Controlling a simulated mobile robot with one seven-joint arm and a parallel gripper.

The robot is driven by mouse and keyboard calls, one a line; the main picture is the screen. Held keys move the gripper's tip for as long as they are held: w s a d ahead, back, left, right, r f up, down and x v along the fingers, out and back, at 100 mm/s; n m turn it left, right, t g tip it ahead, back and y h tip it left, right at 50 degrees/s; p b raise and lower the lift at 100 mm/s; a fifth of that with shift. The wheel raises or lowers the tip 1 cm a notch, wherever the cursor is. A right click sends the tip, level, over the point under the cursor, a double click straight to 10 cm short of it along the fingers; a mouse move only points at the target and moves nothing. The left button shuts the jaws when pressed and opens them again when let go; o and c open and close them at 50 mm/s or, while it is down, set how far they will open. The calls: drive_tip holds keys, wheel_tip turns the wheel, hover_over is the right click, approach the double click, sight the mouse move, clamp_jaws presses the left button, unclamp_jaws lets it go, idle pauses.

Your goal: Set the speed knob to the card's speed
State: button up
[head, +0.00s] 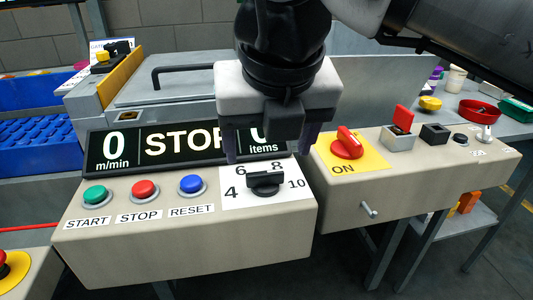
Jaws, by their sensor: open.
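The speed knob (265,184) is a black knob on a white dial plate (230,201) marked 4, 6, 8 and 10, on the right part of the beige control panel. Its grip bar lies roughly sideways; I cannot tell which number it points at. My gripper (269,158) is open, fingers downward, above and around the knob's area in the picture. Nothing shows between its fingers, and I see no contact with the knob. The gripper partly covers the display (140,148), which reads 0 m/min, STOP and 0 items. No card with a speed is readable in this view.
Green START (95,195), red STOP (144,190) and blue RESET (191,185) buttons sit left of the dial. A red rotary switch (346,146) on a yellow ON plate stands close on the right.

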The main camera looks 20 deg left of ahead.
drive_tip(key=p+v, duration=0.1)
drive_tip(key=v, duration=0.6)
drive_tip(key=shift+s+r+p, duration=0.15)
drive_tip(key=shift+r+p, duration=0.15)
drive_tip(key=shift+r, duration=0.1)
